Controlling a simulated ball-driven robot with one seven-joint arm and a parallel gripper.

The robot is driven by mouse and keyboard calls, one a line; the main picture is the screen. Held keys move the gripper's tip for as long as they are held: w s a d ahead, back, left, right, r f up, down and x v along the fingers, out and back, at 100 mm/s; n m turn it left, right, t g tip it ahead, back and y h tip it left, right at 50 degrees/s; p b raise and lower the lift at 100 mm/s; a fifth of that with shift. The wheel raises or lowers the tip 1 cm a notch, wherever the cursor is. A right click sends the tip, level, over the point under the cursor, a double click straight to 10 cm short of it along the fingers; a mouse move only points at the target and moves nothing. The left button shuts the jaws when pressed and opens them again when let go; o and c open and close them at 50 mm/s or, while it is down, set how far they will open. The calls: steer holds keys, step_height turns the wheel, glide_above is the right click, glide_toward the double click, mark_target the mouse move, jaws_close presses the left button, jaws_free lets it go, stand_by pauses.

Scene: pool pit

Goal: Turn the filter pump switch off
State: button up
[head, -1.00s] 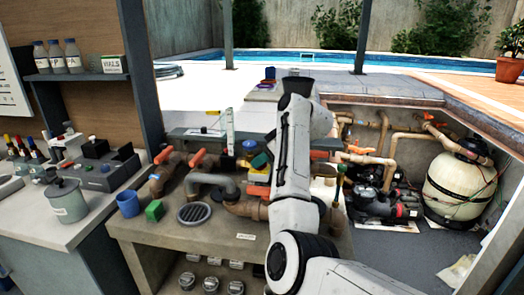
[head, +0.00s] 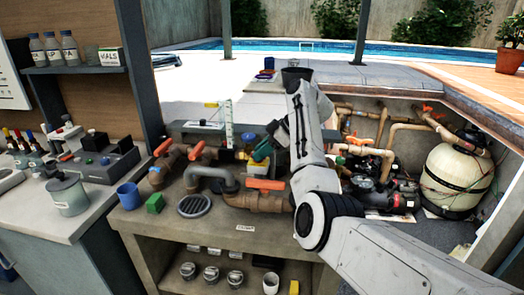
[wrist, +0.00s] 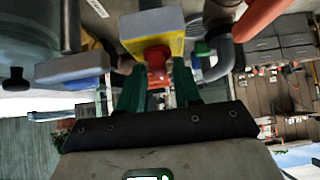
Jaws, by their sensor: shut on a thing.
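In the wrist view, a red knob (wrist: 156,60) stands out from a yellow box (wrist: 152,40), which looks like the pump switch; I see no readable label on it. The two green fingers of my gripper (wrist: 159,78) are on either side of the red knob and shut on it. In the head view, my arm reaches to the back of the bench, and my gripper's fingertips there are hard to make out. Which way the knob is turned is unclear.
Brown pipes with orange handles (head: 265,184) run along the bench. A cream filter tank (head: 456,180) stands in the pit at right.

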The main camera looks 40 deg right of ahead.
steer(key=shift+f, duration=0.1)
steer(key=o, duration=0.7)
steer(key=shift+o, duration=0.2)
steer(key=p+v, duration=0.2)
steer(key=v, duration=0.9)
steer(key=shift+f, duration=0.1)
